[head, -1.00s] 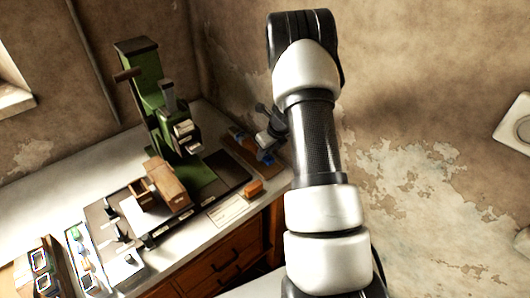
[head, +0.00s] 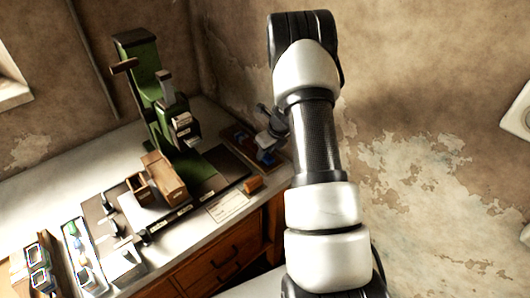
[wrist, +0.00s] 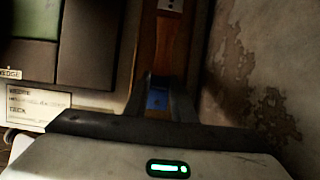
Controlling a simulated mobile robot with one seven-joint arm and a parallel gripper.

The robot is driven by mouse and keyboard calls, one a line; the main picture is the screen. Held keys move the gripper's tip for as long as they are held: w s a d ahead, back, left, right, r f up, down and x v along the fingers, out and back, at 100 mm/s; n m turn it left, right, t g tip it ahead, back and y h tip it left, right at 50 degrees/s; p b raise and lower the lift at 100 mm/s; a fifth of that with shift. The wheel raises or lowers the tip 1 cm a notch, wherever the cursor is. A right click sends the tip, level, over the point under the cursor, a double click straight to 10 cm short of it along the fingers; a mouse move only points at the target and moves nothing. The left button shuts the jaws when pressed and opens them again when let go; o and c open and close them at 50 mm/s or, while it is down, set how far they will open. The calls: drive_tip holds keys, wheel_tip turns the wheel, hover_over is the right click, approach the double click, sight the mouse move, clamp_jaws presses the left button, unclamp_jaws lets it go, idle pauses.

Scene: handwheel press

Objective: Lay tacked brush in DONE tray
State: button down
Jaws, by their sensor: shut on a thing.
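My gripper (wrist: 158,92) is shut at the back right of the bench, with something blue between its fingers, which I take to be the brush (wrist: 157,99). Most of it is hidden by the fingers and wrist. In the head view the gripper (head: 266,148) is low over a narrow wooden tray (head: 236,132) beside the wall. In the wrist view the tray (wrist: 168,45) runs ahead of the fingers, with a small label at its far end. I cannot read this label or tell whether the brush touches the tray.
The green press (head: 160,105) stands left of the tray on a dark base. An orange-brown block (head: 252,184) and a paper card (head: 228,206) lie at the bench's front edge. Trays with small parts (head: 85,262) are at lower left. The peeling wall (wrist: 245,75) is close on the right.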

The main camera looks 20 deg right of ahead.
idle(0.4)
drive_tip(key=c, duration=1.4)
unclamp_jaws()
drive_tip(key=p+v, duration=0.2)
drive_tip(key=v, duration=1.5)
drive_tip(key=shift+r, duration=0.2)
drive_tip(key=shift+d, duration=0.1)
